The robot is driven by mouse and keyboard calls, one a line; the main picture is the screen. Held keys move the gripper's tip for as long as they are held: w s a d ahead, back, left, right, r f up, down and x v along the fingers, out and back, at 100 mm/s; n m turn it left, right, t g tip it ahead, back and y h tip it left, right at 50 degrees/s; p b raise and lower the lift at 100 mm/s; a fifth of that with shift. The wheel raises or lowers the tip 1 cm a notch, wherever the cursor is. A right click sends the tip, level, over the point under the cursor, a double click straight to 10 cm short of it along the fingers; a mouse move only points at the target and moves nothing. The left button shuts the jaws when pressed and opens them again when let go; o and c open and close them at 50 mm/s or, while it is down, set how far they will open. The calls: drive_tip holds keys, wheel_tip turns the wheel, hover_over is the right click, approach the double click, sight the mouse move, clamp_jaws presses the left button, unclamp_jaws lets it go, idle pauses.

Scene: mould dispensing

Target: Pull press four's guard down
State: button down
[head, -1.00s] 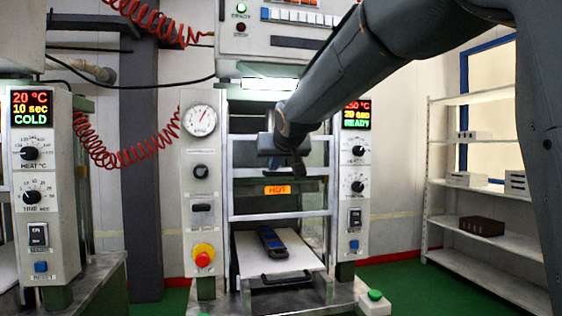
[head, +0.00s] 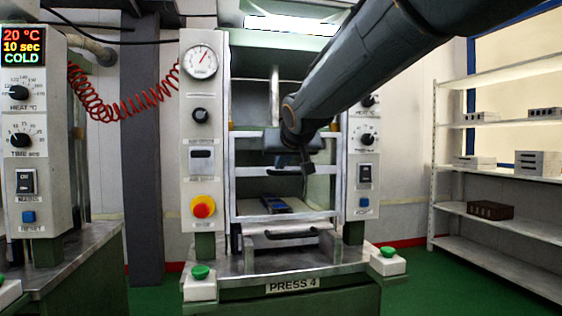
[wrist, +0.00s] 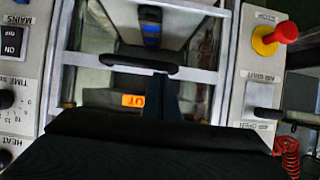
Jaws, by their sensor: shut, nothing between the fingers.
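Press four (head: 292,284) stands in the middle of the head view. Its guard (head: 283,217) is a pale metal frame across the opening, its lower bar close above the black tray handle (head: 285,233). In the wrist view, a black guard handle (wrist: 138,65) runs along a cross bar. My gripper (head: 304,168) is shut, fingers pointing down in front of the guard. In the wrist view my dark fingers (wrist: 163,92) reach the handle's edge; I cannot tell whether they touch.
A dark blue object (head: 275,204) lies inside the press. An orange lit label (wrist: 133,100) shows in the wrist view. Green buttons flank the bench front. A red emergency button (head: 203,207) is left. Another press (head: 40,150) stands left; shelves (head: 480,165) stand right.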

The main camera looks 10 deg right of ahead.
drive_tip(key=shift+f, duration=0.65)
drive_tip(key=s+r+p, duration=0.2)
drive_tip(key=s+r, duration=0.6)
drive_tip(key=r, duration=0.1)
drive_tip(key=shift+d+r, duration=0.15)
drive_tip(key=shift+d, duration=0.25)
